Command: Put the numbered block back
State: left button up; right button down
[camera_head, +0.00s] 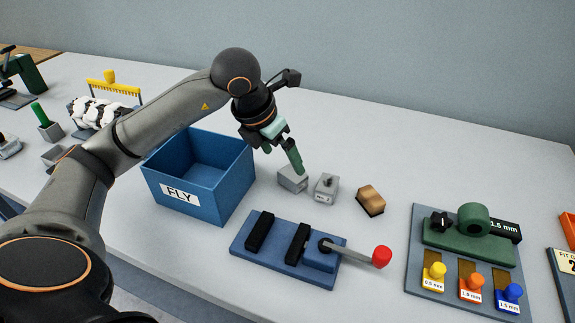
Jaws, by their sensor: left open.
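Several knobbed blocks with number labels stand in a row on the grey board at the right: a yellow one (433,276) marked 0.5 mm, an orange one (472,287) marked 1.0 mm and a blue one (510,296) marked 1.5 mm. Behind them is a green fixture (474,218) with a 1.5 mm sign (504,229). My left gripper (284,154) is open, well left of this board, above a small grey block (292,180). A dark green piece reaches down toward that block; I cannot tell whether it is a finger. My right gripper is not in view.
A blue FLY bin (215,203) stands beneath my left arm. A blue base (277,256) with a red-knobbed lever (381,257) lies in front. A labelled grey block (326,188) and a brown block (370,200) sit mid-table (420,160). The back right is clear.

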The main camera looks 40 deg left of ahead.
pick_arm(q)
jog(key=shift+v, duration=2)
jog(key=shift+s, duration=0.1)
